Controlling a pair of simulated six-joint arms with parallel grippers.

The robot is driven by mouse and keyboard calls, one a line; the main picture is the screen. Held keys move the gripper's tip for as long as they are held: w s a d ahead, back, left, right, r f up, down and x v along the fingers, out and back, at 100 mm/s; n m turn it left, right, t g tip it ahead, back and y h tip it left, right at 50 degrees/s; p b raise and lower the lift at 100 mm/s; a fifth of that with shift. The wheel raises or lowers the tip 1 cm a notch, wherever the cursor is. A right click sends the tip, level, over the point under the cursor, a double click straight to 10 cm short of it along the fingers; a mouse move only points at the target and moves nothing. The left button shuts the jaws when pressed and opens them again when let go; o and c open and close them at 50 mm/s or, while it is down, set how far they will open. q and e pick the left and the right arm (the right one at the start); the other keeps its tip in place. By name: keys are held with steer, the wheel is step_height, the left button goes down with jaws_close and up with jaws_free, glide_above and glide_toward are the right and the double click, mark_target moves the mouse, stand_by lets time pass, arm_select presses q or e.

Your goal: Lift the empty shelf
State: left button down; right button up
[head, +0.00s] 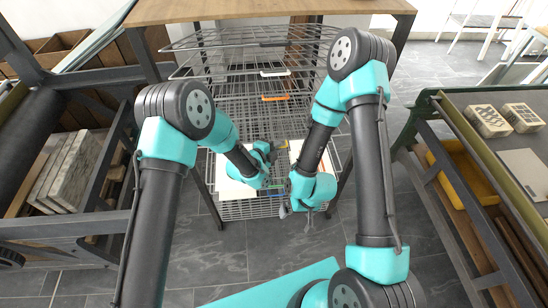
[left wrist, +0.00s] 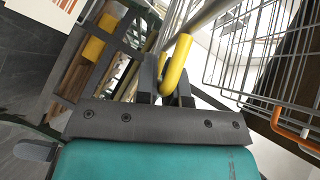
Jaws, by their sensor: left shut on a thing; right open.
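A drying rack (head: 262,98) of stacked wire shelves stands ahead of me, with coloured handles along the shelf fronts. My left gripper (head: 273,151) is shut on a yellow handle (left wrist: 178,66), which shows between its fingers in the left wrist view; a bit of yellow shows beside the gripper in the head view. Whether that handle's shelf is empty is hidden by my arms. The upper shelves, with a white handle (head: 274,73) and an orange handle (head: 275,97), look bare. White sheets (head: 236,187) lie lower down. My right gripper (head: 298,212) is open and empty, low at the rack's front.
A wooden tabletop (head: 262,10) spans above the rack's back. A dark press-like bench (head: 75,85) stands left, with stone slabs (head: 62,170) under it. A green-edged table (head: 500,150) stands right, with a yellow bin (head: 455,165) beneath. Grey floor (head: 225,255) is open in front.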

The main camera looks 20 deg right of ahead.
arm_select(q)
step_height(320, 180, up, 11)
steer(key=w, duration=0.2)
steer(key=shift+w+d+f, duration=0.2)
steer(key=shift+w+d, duration=0.1)
steer(key=c, duration=1.2)
jaws_free()
steer(key=v, duration=1.7)
steer(key=shift+s+a+r, duration=0.1)
steer(key=shift+a+r, duration=0.1)
steer(key=shift+r, duration=0.1)
steer(key=shift+f, duration=0.1)
